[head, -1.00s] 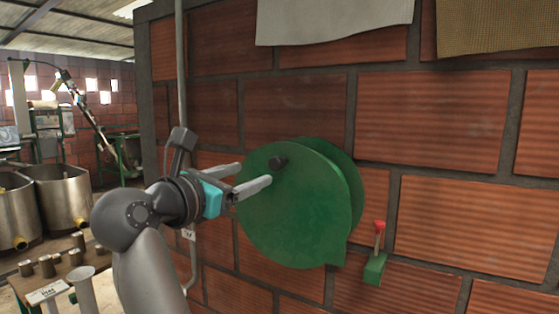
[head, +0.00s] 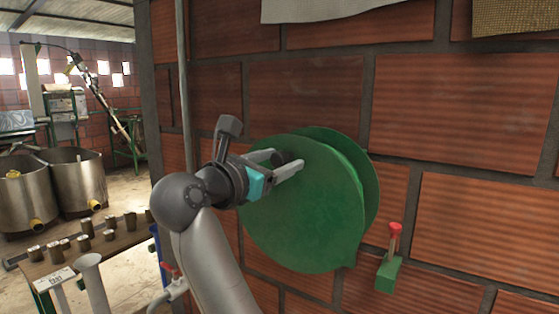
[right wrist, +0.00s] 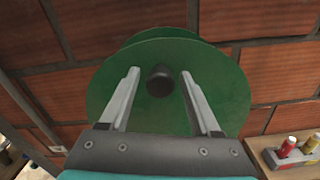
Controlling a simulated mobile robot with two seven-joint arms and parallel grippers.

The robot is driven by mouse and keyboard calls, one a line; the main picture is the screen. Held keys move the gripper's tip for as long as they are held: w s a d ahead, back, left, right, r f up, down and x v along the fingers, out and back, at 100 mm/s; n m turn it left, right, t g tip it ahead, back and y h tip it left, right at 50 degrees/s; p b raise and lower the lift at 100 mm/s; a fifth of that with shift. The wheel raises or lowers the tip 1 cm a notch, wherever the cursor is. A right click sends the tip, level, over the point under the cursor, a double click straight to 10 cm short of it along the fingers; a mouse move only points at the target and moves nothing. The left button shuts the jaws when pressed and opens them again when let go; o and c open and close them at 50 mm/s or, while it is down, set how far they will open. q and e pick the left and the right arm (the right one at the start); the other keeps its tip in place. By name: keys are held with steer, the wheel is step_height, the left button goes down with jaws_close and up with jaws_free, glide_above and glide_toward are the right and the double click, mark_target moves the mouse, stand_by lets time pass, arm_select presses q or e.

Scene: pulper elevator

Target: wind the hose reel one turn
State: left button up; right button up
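The green hose reel (head: 312,222) is mounted on the brick wall, with two round discs one behind the other. It also shows in the right wrist view (right wrist: 235,92). A dark round knob (right wrist: 160,82) sticks out of its front disc near the top. My right gripper (head: 284,163) is open, its fingers pointing at the reel. In the right wrist view the fingers (right wrist: 160,73) stand on either side of the knob, with a gap on each side. In the head view the knob is partly hidden by a finger. My left gripper is not in view.
A green box with a red-topped lever (head: 390,270) is on the wall, right of the reel. A bench with several small metal cups (head: 110,236) stands at the left, steel tanks (head: 78,185) behind it. Red and yellow bottles (right wrist: 297,144) show at lower right in the wrist view.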

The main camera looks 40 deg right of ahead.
jaws_close()
stand_by(1.2)
